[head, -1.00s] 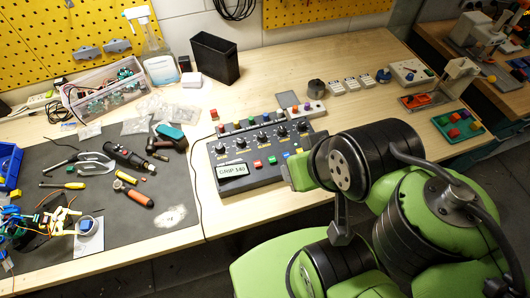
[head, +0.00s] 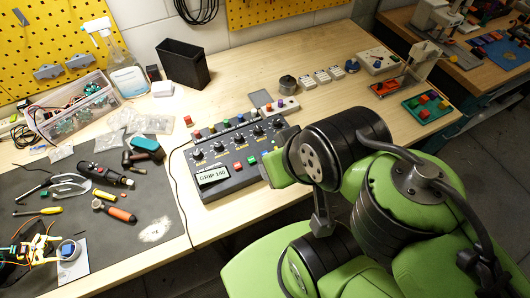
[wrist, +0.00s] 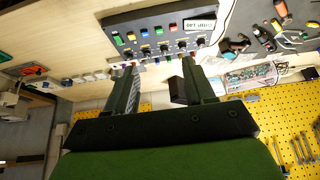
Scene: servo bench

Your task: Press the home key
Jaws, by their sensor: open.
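The grey control console (head: 222,181) stands on the bench, with a lit display (head: 213,175) reading "GRIP 140". Along its front are a red key (head: 238,167), a green key (head: 251,160) and a blue key, partly by my arm. Several coloured caps and black knobs lie behind them. Key labels are too small to read, so I cannot tell which is the home key. My gripper (wrist: 158,64) is open and empty, its two dark fingers apart. The console (wrist: 150,22) shows beyond the fingertips in the wrist view; no key is visibly touched.
A black bin (head: 183,64), a clear parts box (head: 80,112) and a spray bottle stand behind. Hand tools lie on the dark mat (head: 120,225) at left. Small white boxes, a red-and-green block tray (head: 426,107) and a white button box line the right.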

